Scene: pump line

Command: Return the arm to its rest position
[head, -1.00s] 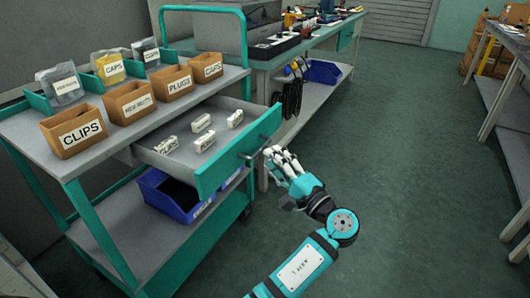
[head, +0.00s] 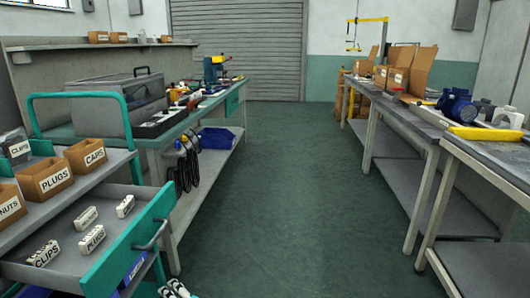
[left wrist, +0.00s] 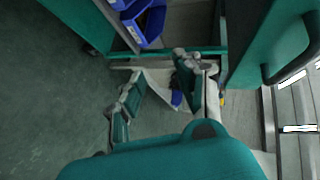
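My left gripper (head: 174,289) shows only as white fingertips at the bottom edge of the head view, below the open drawer; the rest of the arm is out of frame. In the left wrist view its two fingers (left wrist: 158,88) stand apart with nothing held between them. The pulled-out drawer (head: 125,248) has a teal front and a grey handle (head: 152,235), and several white labelled blocks lie in it. The handle also shows in the left wrist view (left wrist: 296,55), apart from the fingers. My right gripper is not in view.
Cart-top boxes include PLUGS (head: 46,179) and CAPS (head: 86,155). A blue bin (left wrist: 150,25) is close in the left wrist view. A workbench (head: 150,135) stands behind the cart; tables (head: 480,155) line the right. The green floor (head: 285,200) between is clear.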

